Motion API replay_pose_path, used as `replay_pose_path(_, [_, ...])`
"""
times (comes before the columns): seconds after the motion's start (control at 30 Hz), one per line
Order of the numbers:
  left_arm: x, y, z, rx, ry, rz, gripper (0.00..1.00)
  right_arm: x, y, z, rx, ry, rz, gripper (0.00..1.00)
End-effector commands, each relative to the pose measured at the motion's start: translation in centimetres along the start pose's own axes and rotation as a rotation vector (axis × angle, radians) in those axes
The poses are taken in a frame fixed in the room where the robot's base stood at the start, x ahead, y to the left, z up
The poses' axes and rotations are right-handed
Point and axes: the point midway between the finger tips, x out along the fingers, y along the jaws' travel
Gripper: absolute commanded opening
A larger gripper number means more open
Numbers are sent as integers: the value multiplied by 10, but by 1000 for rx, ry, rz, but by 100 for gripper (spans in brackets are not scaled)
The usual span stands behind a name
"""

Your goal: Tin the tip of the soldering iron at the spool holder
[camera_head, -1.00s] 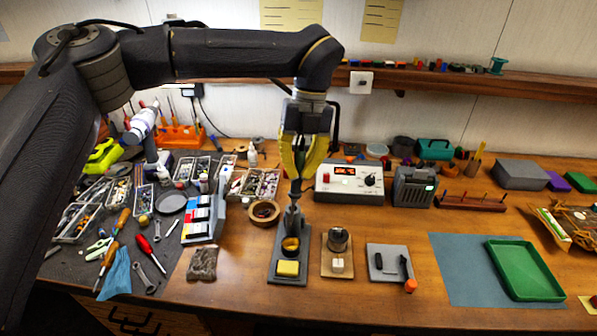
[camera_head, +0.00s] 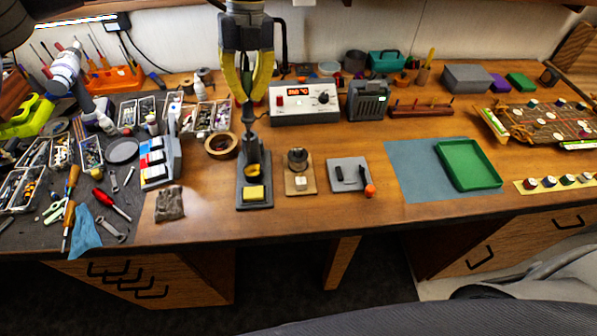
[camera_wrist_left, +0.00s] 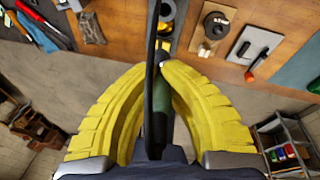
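My left gripper (camera_head: 248,98) points down with its yellow fingers closed around the soldering iron (camera_head: 249,118). In the left wrist view the iron's green handle (camera_wrist_left: 160,118) lies between the fingers. The iron is upright over its grey stand (camera_head: 241,195), which has a yellow sponge (camera_head: 254,193) in front; I cannot tell whether the tip is still inside the holder. The spool holder (camera_head: 299,187), a wooden base with a dark spool (camera_head: 298,156) and a small pale block, stands just right of the stand. It also shows in the left wrist view (camera_wrist_left: 207,45). My right gripper is not in view.
A soldering station (camera_head: 303,104) with a lit display is behind the stand. A green tray (camera_head: 470,165) rests on a blue mat (camera_head: 410,170). Tools and parts bins crowd the left.

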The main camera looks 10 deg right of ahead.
Motion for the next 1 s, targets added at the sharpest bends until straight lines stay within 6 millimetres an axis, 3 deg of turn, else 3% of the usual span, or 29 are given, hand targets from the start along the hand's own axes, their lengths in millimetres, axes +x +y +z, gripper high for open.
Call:
replay_pose_path(0.53, [4, -4, -3, 7, 1, 2, 0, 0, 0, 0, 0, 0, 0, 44])
replay_pose_path(0.77, [9, -51, -32, 77, -7, 11, 0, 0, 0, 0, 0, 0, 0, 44])
replay_pose_path(1.0, [-2, -97, -67, 85, -7, 11, 0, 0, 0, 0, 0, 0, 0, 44])
